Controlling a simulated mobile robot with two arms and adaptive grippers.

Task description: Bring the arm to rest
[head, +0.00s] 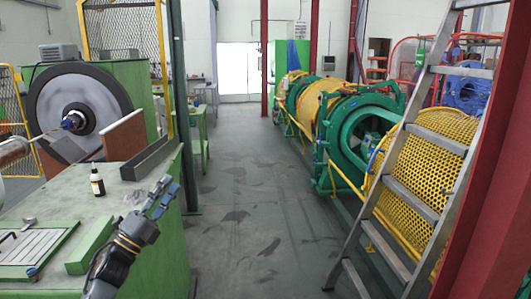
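My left gripper (166,190) is in the head view, at the end of my dark grey arm rising from the bottom left. It is beside the right edge of the green workbench (150,240), near the bench top. Its fingers look apart, and I see nothing between them. My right gripper is not in view.
A small dark bottle (97,182) stands on the bench, near a slotted metal plate (30,248) and a green bar (90,246). A large reel (75,95) is behind. The grey floor aisle (250,210) is clear. A metal ladder (405,190) and green-yellow strander (345,125) are right.

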